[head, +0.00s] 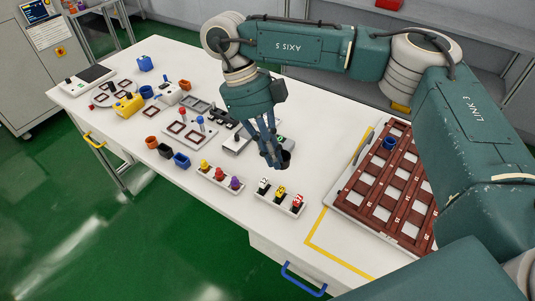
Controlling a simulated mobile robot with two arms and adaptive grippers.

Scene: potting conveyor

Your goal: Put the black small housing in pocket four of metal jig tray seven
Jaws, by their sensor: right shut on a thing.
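My right gripper (274,152) points down over the white table, left of the large tray. Its fingers are shut on a small dark round part, which looks like the black small housing (286,158). The fingers hide part of it. A large jig tray (345,193) with a red-brown grid and many pale pockets lies at the right of the table. A blue cup-like housing (390,143) sits in its far part. My right arm covers the tray's right side. The tray and pocket numbers are too small to read. My left gripper is not in view.
Orange, black and blue housings (181,160) stand farther left. Yellow tape (322,248) marks the table before the tray.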

